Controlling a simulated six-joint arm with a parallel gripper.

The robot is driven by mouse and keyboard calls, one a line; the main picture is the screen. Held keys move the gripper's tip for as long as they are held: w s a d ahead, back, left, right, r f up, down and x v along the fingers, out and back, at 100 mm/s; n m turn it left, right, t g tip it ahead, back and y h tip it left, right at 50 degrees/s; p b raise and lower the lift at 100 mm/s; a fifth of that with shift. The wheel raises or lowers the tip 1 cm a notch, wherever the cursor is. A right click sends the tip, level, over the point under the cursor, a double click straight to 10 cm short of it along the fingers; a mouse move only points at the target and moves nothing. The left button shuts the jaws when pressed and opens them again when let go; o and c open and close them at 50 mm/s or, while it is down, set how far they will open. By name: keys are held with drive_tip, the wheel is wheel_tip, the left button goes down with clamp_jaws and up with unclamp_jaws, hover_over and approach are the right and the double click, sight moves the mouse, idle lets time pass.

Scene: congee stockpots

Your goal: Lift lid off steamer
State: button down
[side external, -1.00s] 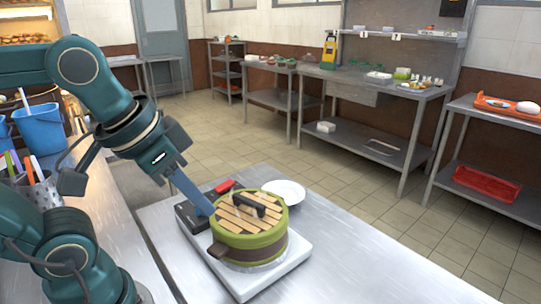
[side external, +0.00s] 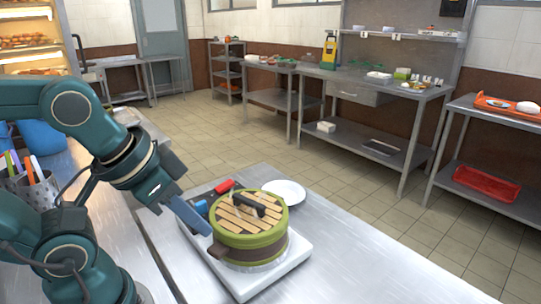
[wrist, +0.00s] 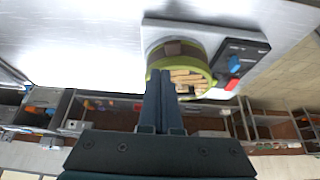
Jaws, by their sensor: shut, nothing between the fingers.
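The round green steamer (side external: 268,251) stands on a white-topped cooker. Its lid (side external: 233,204), with wooden slats, a green rim and a dark bar handle (side external: 246,202), sits on it. My gripper (side external: 209,233) is at the steamer's left side, its fingers pointing down toward the lid's left edge. I cannot tell if they touch it. In the wrist view the fingers (wrist: 161,74) are together and empty, over the near rim of the steamer (wrist: 213,73). They hide part of the lid's slats (wrist: 188,78).
The cooker's white top (side external: 245,286) has a dark panel with a red knob (side external: 224,186) and a blue knob (side external: 202,207). A white plate (side external: 286,190) lies behind the steamer. The steel table (side external: 390,265) is clear to the right. A holder with pens (side external: 38,192) stands at left.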

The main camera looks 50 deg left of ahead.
drive_tip(key=c, duration=0.8)
unclamp_jaws()
drive_tip(key=shift+o, duration=0.2)
